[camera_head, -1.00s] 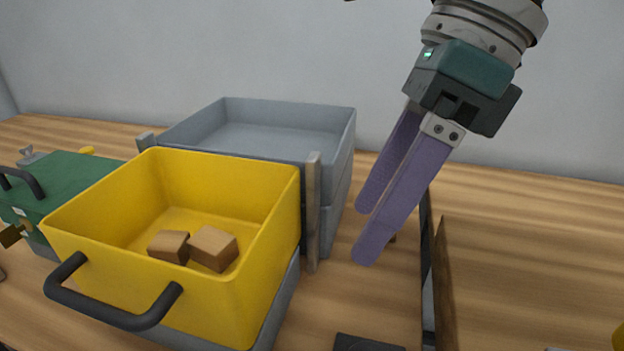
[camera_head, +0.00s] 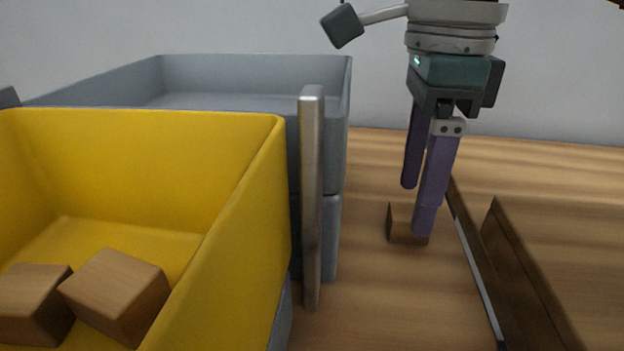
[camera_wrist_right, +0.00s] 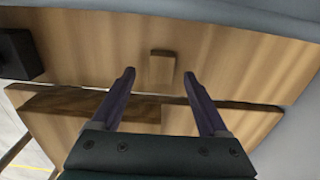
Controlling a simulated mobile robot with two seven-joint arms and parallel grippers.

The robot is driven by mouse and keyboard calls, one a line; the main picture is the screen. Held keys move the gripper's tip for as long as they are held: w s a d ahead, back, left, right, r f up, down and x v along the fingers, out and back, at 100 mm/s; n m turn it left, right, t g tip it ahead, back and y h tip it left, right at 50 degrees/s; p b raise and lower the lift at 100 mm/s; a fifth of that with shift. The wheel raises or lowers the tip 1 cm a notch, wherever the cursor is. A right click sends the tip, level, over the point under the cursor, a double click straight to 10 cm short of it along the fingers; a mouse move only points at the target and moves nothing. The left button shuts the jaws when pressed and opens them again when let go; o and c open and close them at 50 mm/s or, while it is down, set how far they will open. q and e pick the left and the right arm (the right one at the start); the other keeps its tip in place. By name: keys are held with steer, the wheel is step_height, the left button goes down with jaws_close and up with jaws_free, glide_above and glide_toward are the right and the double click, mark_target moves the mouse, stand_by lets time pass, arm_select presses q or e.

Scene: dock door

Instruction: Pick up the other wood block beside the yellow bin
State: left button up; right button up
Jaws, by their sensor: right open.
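A small wood block (camera_head: 400,226) sits on the wooden table, to the right of the yellow bin (camera_head: 262,200) and the grey bins. My right gripper (camera_head: 418,210) points down above and close to this block, and one finger hides part of it. In the right wrist view the gripper (camera_wrist_right: 159,85) is open and empty, and the block (camera_wrist_right: 162,67) shows beyond the fingertips, roughly centred between them. Two other wood blocks, one on the left (camera_head: 32,300) and one on the right (camera_head: 115,292), lie inside the yellow bin. My left gripper is not in view.
Stacked grey bins (camera_head: 335,150) stand behind the yellow bin. An upright metal post (camera_head: 312,190) stands between the bins and the block. A gap with a dark edge (camera_head: 478,265) runs right of the block, beside a raised wooden board (camera_head: 520,270).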

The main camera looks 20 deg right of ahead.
step_height(320, 180, down, 3)
steer(key=shift+w+r+b, duration=0.1)
steer(key=shift+r+b, duration=0.1)
steer(key=shift+b, duration=0.3)
steer(key=shift+r, duration=0.1)
jaws_close()
